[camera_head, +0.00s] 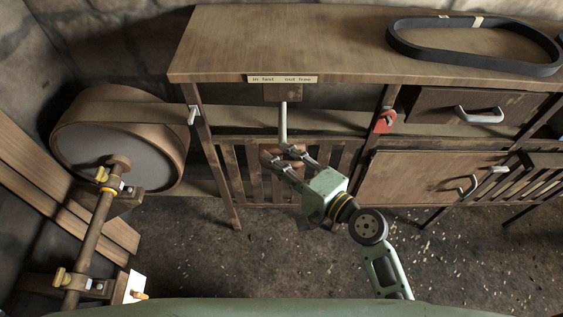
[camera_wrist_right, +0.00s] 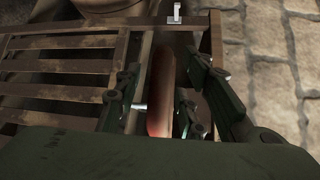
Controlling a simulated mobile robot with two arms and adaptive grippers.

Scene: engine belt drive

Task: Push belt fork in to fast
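The belt fork shows as a pale metal rod (camera_head: 283,122) hanging below a bench-edge label (camera_head: 282,79) reading "in fast" at left and "out free" at right. My right gripper (camera_head: 284,157) is at the rod's lower end. In the right wrist view a reddish-brown grip (camera_wrist_right: 160,92) lies between the two spread fingers of my right gripper (camera_wrist_right: 168,95). There is a visible gap on the right side; contact on the left is unclear. A wide belt (camera_head: 150,112) runs from the big drum at left behind the bench leg. My left gripper is not in view.
The wooden bench top (camera_head: 290,40) carries a black belt loop (camera_head: 470,68). A slatted guard (camera_head: 240,170) stands just behind my right gripper. A red part (camera_head: 385,121) and drawers are to the right. A shaft (camera_head: 95,235) with yellow fittings is at left.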

